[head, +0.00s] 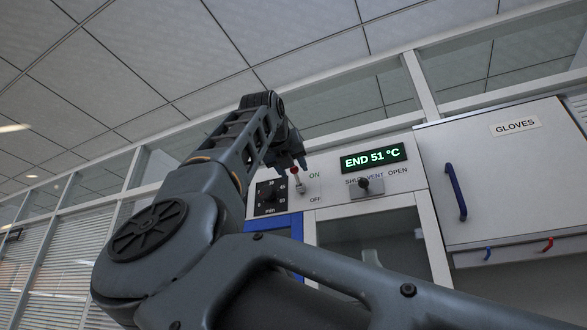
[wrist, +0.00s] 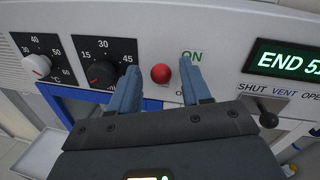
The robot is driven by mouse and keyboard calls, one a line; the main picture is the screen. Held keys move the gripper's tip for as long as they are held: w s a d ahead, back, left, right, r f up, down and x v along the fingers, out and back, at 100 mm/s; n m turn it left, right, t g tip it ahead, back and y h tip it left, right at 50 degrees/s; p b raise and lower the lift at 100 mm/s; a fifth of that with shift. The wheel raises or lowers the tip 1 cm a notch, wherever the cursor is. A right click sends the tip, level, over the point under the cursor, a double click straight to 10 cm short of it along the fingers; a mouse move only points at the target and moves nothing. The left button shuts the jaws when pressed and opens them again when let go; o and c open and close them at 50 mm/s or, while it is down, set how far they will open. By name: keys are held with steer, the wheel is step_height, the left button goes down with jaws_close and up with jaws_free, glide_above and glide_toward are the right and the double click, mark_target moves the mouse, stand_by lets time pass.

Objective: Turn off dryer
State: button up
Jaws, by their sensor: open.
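The dryer's front panel (head: 330,185) shows a lit green display (head: 374,157) reading "END 51 °C". Its power switch (head: 295,170) is a small lever with a red ball tip, beside the words ON above and OFF below. The ball sits at the upper, ON end. In the wrist view the red ball (wrist: 161,73) lies between my two fingertips, close to the ON label (wrist: 191,57). My gripper (wrist: 160,68) is open, one finger on each side of the ball; I cannot tell whether either touches it. The OFF label is mostly hidden. In the head view my gripper (head: 290,157) is just above the switch.
A minutes dial (wrist: 104,66) and a temperature dial (wrist: 37,66) are left of the switch. A vent lever (wrist: 267,115), marked SHUT, VENT and OPEN, is to the right. A cabinet labelled GLOVES (head: 500,180) with a blue handle stands further right.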

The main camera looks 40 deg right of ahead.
steer(key=shift+x, duration=0.95)
steer(key=shift+c, duration=0.2)
jaws_close()
